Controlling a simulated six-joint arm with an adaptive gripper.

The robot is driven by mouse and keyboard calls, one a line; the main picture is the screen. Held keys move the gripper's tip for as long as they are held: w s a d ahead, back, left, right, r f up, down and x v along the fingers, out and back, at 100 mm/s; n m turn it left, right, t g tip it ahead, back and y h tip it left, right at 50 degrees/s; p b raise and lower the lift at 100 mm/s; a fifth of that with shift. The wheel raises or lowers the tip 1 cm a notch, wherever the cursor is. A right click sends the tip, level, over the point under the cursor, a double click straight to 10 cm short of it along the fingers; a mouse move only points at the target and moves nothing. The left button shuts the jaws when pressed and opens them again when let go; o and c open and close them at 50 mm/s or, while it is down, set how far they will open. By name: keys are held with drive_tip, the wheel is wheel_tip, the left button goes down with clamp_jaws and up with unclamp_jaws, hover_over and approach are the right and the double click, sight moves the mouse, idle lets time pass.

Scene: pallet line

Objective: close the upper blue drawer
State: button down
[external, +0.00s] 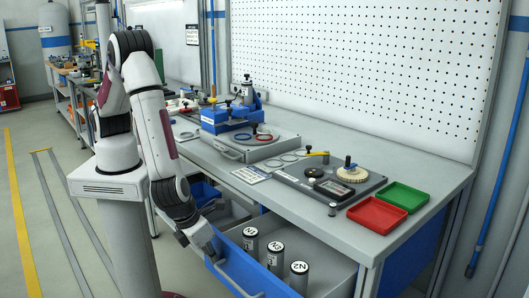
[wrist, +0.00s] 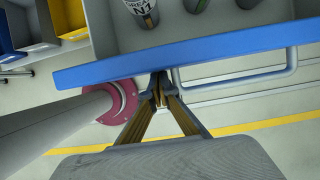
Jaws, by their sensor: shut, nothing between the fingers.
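The upper blue drawer (external: 268,277) stands pulled out from under the workbench, with grey canisters (external: 250,240) inside. In the wrist view its blue front (wrist: 215,48) crosses the upper part of the picture, with the bar handle (wrist: 285,74) to the right of my fingers. My gripper (external: 212,257) is at the left end of the drawer front, on its outer side. In the wrist view my gripper (wrist: 159,88) is shut and empty, its fingertips overlapping the front's lower edge. I cannot tell whether they touch it. The drawer's far bottom is hidden.
Blue and yellow bins (wrist: 72,18) show beside the drawer. On the bench top stand a blue fixture (external: 228,117), a grey plate with instruments (external: 325,182), a red tray (external: 377,215) and a green tray (external: 403,196). The floor before the drawer looks clear.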

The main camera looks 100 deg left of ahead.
drive_tip(key=w+a, duration=1.4)
drive_tip(key=shift+w+a, duration=0.35)
drive_tip(key=shift+a, duration=0.05)
drive_tip(key=shift+w, duration=0.1)
drive_tip(key=shift+r, duration=0.1)
drive_tip(key=shift+s+d, duration=1.6)
drive_tip(key=shift+v, duration=4.9)
